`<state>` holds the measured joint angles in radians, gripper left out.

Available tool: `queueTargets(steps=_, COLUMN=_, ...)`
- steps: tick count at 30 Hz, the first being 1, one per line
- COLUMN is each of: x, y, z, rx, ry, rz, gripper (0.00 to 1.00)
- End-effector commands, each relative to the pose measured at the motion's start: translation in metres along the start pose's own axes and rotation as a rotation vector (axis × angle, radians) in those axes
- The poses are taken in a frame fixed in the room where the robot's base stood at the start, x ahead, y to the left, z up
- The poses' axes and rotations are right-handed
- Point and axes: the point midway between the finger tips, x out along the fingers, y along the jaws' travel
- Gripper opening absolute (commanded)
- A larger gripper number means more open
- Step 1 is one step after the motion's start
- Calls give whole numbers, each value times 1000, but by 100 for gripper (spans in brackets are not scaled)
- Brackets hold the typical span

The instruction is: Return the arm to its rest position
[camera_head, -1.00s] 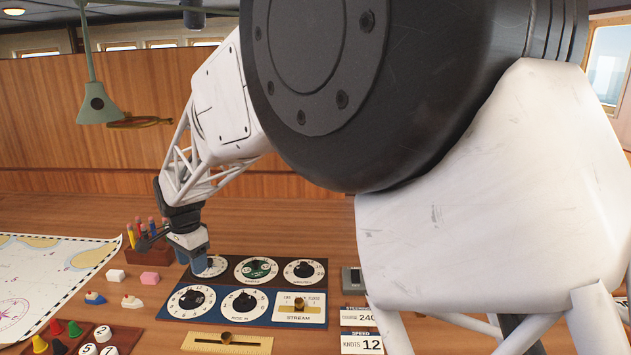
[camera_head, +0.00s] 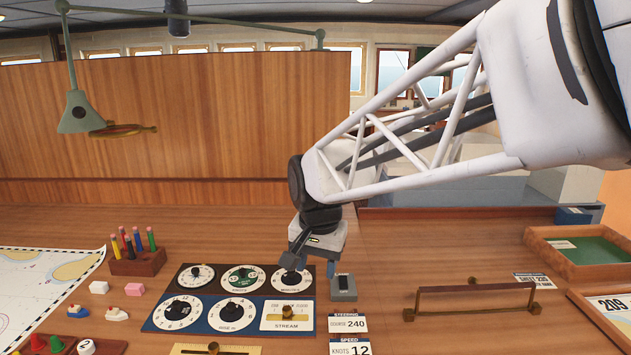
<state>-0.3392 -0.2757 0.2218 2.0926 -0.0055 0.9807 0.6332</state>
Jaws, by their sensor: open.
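My gripper (camera_head: 309,267) hangs at the end of my white lattice arm, pointing down above the right end of the upper dial panel (camera_head: 184,280). It is open, and I see nothing held in it. It partly overlaps the upper right dial (camera_head: 286,283) in the picture. I cannot tell the exact gap between the fingertips and the panel. The arm reaches in from the upper right.
A blue lower panel (camera_head: 151,317) adjoins the dials. A small grey box (camera_head: 343,288) stands right of the gripper. A pencil block (camera_head: 138,264), erasers and a chart (camera_head: 40,290) lie left. A wooden handle (camera_head: 474,292) and a green-lined tray (camera_head: 540,240) lie right.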

Motion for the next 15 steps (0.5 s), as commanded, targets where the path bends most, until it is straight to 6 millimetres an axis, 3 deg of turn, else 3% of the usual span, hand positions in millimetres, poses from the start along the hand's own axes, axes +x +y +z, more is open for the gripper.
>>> queueTargets(steps=3, x=-7, y=40, z=14, rx=-29, ry=17, rz=-3, gripper=51)
queueTargets(steps=15, x=-13, y=154, z=76, rx=-150, ry=72, rz=2, gripper=51)
